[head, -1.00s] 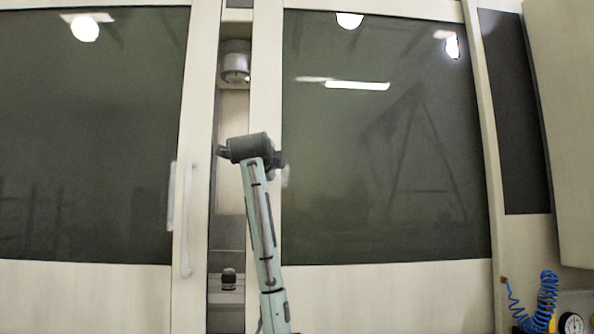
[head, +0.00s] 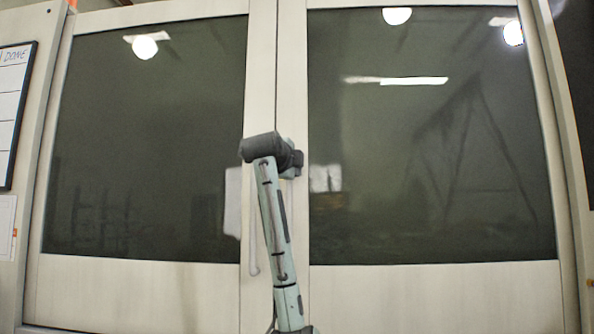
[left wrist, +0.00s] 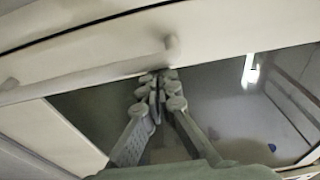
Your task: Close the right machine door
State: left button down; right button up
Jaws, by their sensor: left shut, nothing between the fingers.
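The right machine door (head: 430,278) has a pale frame and a large dark window. Its left edge meets the left machine door (head: 150,278) in the head view, and no open gap shows between them. My left arm rises in front of this seam. My left gripper (head: 292,160) is at the right door's left frame, partly hidden behind my wrist. In the left wrist view my left gripper (left wrist: 158,82) has its fingers together and empty, with the tips close to a pale door frame (left wrist: 215,35); contact is unclear. My right gripper is out of view.
A pale vertical handle (head: 252,225) stands on the left door beside my arm; a bar handle (left wrist: 100,70) crosses the left wrist view. A whiteboard (head: 12,105) hangs at the far left. Lamps reflect in both windows.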

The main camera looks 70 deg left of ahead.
pick_arm(q)
jog(key=v, duration=1.2)
